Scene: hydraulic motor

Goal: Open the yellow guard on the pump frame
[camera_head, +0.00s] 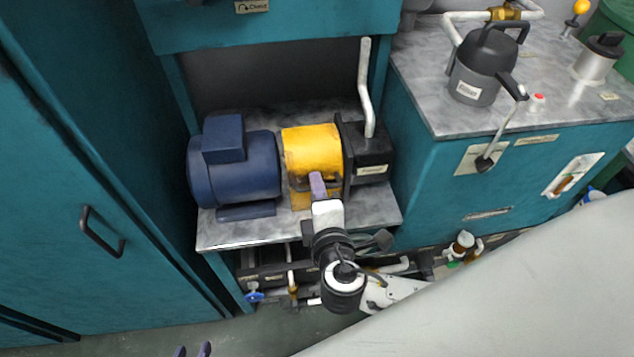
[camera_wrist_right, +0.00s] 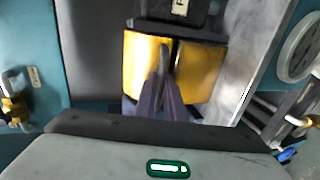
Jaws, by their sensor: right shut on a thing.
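The yellow guard (camera_head: 312,148) is a curved cover between the blue motor (camera_head: 235,165) and the black pump block (camera_head: 365,152) on the pump frame's grey shelf (camera_head: 235,232). In the right wrist view, the guard (camera_wrist_right: 203,72) fills the upper middle. My right gripper (camera_head: 317,182) reaches the guard's front, and its purple fingers (camera_wrist_right: 165,65) are shut on the guard at its dark handle. The fingers hide most of the grip. Two dark fingertips of my left gripper (camera_head: 192,351) show apart at the bottom edge, with nothing seen between them; the rest is out of frame.
A pale pipe (camera_head: 364,85) rises from the pump block. Pipes and valves lie below the shelf. A teal cabinet with a dark handle (camera_head: 101,232) stands at the left. At the right, a counter (camera_head: 425,85) carries a grey filter pot (camera_head: 478,70). Floor is clear at the lower left.

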